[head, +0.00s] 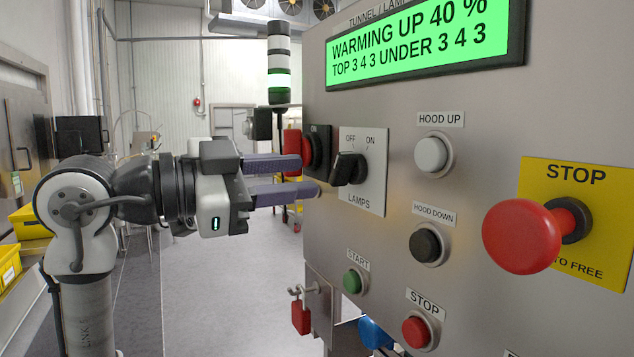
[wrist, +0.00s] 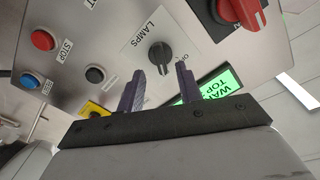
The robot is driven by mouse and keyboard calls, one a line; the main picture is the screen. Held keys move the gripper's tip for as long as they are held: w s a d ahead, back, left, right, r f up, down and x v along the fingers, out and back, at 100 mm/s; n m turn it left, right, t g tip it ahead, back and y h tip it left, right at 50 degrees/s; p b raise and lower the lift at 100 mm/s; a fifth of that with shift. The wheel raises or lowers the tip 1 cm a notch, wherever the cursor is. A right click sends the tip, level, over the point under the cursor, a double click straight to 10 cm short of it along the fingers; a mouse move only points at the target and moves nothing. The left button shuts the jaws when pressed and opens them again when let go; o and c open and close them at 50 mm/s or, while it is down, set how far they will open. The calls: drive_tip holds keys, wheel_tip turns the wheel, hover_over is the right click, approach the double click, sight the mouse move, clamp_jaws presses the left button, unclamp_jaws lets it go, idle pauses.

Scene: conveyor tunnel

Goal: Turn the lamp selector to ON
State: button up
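The lamp selector (head: 348,168) is a black knob on a white plate (head: 376,190) marked OFF at upper left, ON at upper right and LAMPS below. I cannot clearly tell which mark the knob points at. It also shows in the wrist view (wrist: 161,57), just beyond the fingertips and between their lines. My gripper (head: 309,174) is open, with two purple fingers pointing at the panel just left of the knob. In the wrist view my gripper (wrist: 160,70) has nothing between its fingers, and the knob appears apart from them.
A red rotary switch (head: 294,150) on a black plate is close left of the selector, near the upper finger. HOOD UP (head: 434,154) and HOOD DOWN (head: 427,244) buttons and a large red STOP mushroom (head: 522,237) are to the right. The green display (head: 425,42) reads WARMING UP 40 %.

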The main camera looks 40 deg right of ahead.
drive_tip(key=b+v, duration=0.1)
drive_tip(key=v, duration=0.8)
drive_tip(key=shift+w, duration=0.1)
